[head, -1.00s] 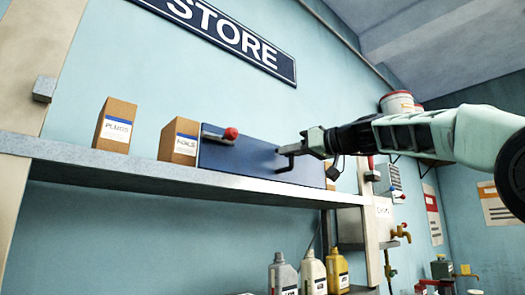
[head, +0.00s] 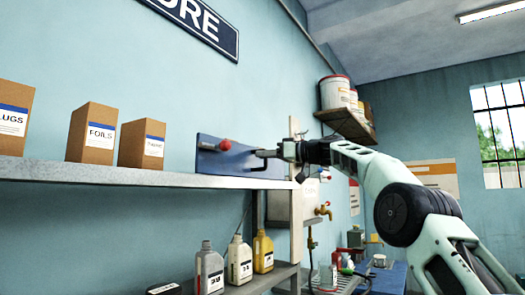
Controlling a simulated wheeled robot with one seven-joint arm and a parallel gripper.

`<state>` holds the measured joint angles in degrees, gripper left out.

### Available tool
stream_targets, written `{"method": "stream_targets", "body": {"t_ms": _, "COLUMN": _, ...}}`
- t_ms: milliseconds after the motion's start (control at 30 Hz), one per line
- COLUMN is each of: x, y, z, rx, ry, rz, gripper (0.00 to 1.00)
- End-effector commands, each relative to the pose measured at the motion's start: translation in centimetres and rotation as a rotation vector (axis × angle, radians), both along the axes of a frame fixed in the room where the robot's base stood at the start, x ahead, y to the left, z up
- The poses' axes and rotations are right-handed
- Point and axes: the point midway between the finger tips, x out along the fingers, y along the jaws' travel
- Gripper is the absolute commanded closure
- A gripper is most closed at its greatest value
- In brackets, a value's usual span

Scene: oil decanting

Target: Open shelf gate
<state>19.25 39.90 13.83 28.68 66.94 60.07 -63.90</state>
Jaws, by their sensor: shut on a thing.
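The shelf gate (head: 216,163) is a dark blue panel standing at the right part of the upper shelf (head: 120,176). It has a red knob (head: 225,144) on a grey latch near its upper left and a dark handle (head: 257,163) at its right. My gripper (head: 266,154) comes in from the right and is shut on the handle. The fingertips are small here, and the exact grip on the handle is hard to make out.
Three brown boxes stand on the shelf left of the gate, one labelled FOILS (head: 91,135), and another box (head: 142,145) beside it. Several bottles, including a yellow one (head: 262,252), stand below. Buckets (head: 335,92) sit on a high shelf at the right.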

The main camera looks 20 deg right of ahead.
Motion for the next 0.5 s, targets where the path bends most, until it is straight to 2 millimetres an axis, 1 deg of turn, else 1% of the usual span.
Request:
{"method": "stream_targets", "body": {"t_ms": 33, "x": -0.1, "y": 0.1, "z": 0.28, "rx": 0.001, "ry": -0.006, "rz": 0.002, "gripper": 1.0}}
{"method": "stream_targets", "body": {"t_ms": 267, "x": -0.13, "y": 0.15, "z": 0.29, "rx": 0.002, "ry": -0.006, "rz": 0.002, "gripper": 1.0}}
{"method": "stream_targets", "body": {"t_ms": 300, "x": -0.12, "y": 0.16, "z": 0.3, "rx": 0.003, "ry": -0.006, "rz": 0.003, "gripper": 0.75}}
{"method": "stream_targets", "body": {"t_ms": 333, "x": -0.12, "y": 0.16, "z": 0.3, "rx": 0.003, "ry": -0.006, "rz": 0.003, "gripper": 0.7}}
{"method": "stream_targets", "body": {"t_ms": 500, "x": -0.08, "y": 0.12, "z": 0.19, "rx": 0.002, "ry": -0.004, "rz": 0.001, "gripper": 0.7}}
